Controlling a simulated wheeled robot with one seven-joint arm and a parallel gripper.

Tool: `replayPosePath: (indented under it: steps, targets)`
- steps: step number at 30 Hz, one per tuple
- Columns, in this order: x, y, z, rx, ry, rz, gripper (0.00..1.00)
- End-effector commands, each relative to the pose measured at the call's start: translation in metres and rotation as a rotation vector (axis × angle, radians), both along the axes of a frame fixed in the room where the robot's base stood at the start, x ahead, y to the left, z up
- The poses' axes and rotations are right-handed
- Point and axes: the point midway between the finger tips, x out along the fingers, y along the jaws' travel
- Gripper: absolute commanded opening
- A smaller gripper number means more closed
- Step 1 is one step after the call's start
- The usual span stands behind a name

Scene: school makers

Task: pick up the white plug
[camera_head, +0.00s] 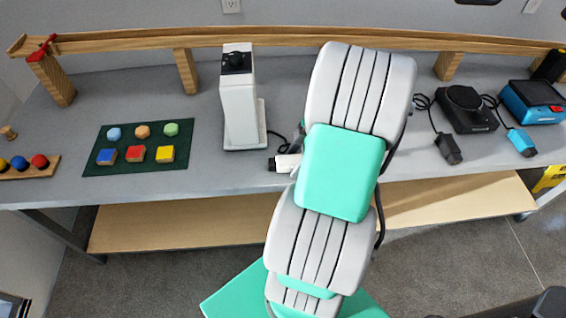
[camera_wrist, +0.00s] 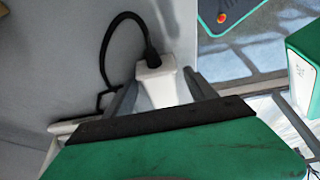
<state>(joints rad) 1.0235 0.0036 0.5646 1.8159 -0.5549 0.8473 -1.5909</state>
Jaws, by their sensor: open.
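The white plug (camera_head: 287,163) lies near the front edge of the grey workbench (camera_head: 230,172), to the left of my arm. In the wrist view the white plug (camera_wrist: 156,82) has a black cable leaving its dark end. My gripper (camera_wrist: 161,80) is open, with one finger on each side of the plug. I cannot tell whether either finger touches it. In the head view my arm hides most of the gripper.
A white device (camera_head: 239,112) stands left of the plug. A green mat (camera_head: 92,168) holds coloured blocks. At right are a black device (camera_head: 466,110) with a black plug (camera_head: 448,149) and a blue device (camera_head: 532,101) with a blue plug (camera_head: 521,143). A wooden rail (camera_head: 285,36) runs along the back.

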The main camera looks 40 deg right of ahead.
Motion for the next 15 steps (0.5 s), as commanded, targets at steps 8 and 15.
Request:
replayPosePath:
  steps: [8,15]
  targets:
    - [0.0000,-0.0002,0.0006,0.000,0.000,0.000,0.54]
    - [-0.0001,-0.0003,0.0007,0.000,0.000,0.000,0.34]
